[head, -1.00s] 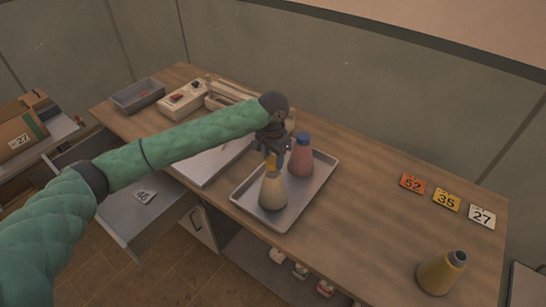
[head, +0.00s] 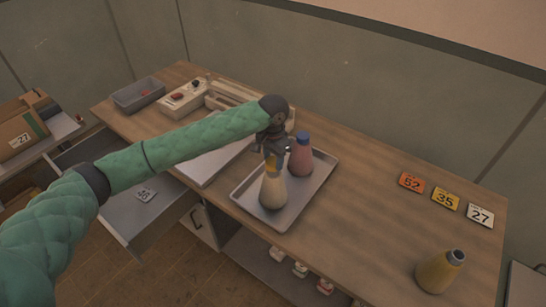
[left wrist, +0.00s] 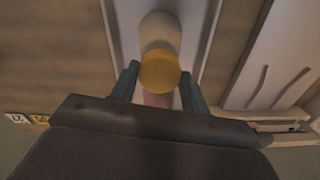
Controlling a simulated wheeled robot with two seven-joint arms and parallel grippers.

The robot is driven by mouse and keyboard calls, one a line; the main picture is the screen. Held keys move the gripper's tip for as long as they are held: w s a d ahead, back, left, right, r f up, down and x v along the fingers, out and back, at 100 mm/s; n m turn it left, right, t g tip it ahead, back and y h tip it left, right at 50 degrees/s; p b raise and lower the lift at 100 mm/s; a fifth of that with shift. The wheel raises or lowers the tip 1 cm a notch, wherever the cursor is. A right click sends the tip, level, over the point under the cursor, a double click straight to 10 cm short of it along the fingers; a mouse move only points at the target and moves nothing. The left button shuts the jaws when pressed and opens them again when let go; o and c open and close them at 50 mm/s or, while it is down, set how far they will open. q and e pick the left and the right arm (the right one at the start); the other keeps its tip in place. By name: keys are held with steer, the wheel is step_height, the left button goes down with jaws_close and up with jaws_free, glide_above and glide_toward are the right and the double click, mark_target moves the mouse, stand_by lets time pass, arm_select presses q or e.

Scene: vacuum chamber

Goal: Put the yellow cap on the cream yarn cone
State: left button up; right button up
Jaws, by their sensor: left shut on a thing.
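The cream yarn cone (head: 273,191) stands upright on the grey metal tray (head: 250,209). My left gripper (head: 272,160) is shut on the yellow cap (head: 271,165) right at the top of this cone. In the left wrist view, the yellow cap (left wrist: 160,71) sits between the two fingers (left wrist: 157,84), and the cream cone (left wrist: 160,30) shows just behind it. I cannot tell whether the cap touches the cone's tip. My right gripper is not in view.
A pink cone with a blue cap (head: 301,158) stands close behind on the same tray. A yellow cone with a dark top (head: 438,272) stands at the table's front right. Number tags (head: 445,199) lie at the right. The table between tray and tags is clear.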

arm_select(q)
steer(key=shift+f, duration=1.25)
steer(key=o, duration=1)
steer(key=shift+o, duration=0.2)
